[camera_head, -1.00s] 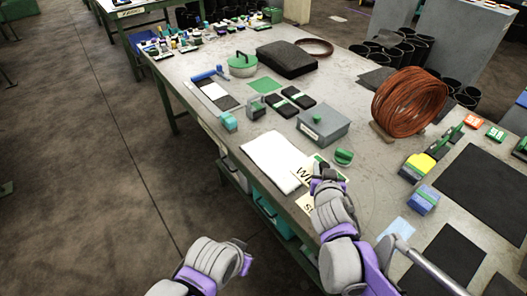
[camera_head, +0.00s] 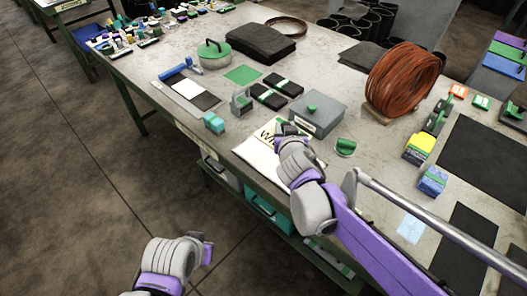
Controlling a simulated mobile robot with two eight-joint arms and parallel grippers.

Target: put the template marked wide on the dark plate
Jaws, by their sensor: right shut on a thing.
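The template marked wide (camera_head: 267,134) is a cream card with large black letters, of which "WI" shows. My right gripper (camera_head: 288,130) is shut on its right part and covers the rest of the word. The card appears above the white sheet (camera_head: 255,158) at the table's front edge. Dark flat pieces lie on the table: a small black one (camera_head: 205,100) beside the blue-handled trimmer, and a large black one (camera_head: 485,160) at right. I cannot tell which is the dark plate. My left gripper (camera_head: 207,250) is low, off the table; its fingers do not show clearly.
A grey lidded box (camera_head: 318,114) stands just behind the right gripper, with a green knob (camera_head: 345,147) to its right. A copper coil (camera_head: 402,78) stands further right. Black blocks (camera_head: 268,96) and a teal block (camera_head: 213,123) lie left of the box.

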